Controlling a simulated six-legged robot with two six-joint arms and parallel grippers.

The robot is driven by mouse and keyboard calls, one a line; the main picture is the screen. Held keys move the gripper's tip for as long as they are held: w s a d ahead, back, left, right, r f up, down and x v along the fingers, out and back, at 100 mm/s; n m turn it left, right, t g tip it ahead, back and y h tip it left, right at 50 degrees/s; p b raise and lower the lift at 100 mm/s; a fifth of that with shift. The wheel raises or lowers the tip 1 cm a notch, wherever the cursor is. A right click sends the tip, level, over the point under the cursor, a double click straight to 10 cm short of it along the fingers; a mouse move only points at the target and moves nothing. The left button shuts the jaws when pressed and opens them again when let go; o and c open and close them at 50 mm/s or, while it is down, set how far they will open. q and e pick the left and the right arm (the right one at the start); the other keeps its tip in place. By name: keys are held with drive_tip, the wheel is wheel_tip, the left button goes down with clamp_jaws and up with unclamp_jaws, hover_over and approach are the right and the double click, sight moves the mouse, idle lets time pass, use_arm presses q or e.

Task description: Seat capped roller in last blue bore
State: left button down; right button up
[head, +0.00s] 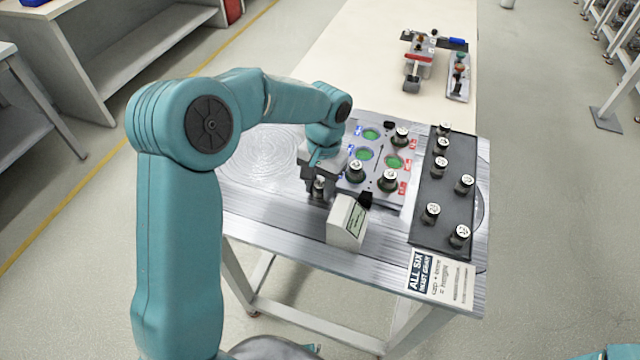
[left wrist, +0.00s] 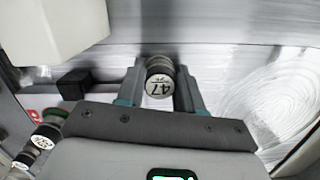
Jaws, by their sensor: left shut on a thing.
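My left gripper (head: 318,190) is shut on a capped roller (left wrist: 159,82) and holds it left of the bore plate. The roller has a dark body and a white cap marked 47. The grey bore plate (head: 378,150) has blue labels along its left column and red labels along its right.
A black tray (head: 425,218) with several capped rollers lies right of the plate. A pale box with a display (head: 346,222) stands in front of the plate. A printed card (head: 440,277) lies at the front right. Fixtures (head: 420,62) stand on the cream table behind.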

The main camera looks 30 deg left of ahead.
use_arm(q)
drive_tip(key=shift+f, duration=0.1)
drive_tip(key=c, duration=0.7)
unclamp_jaws()
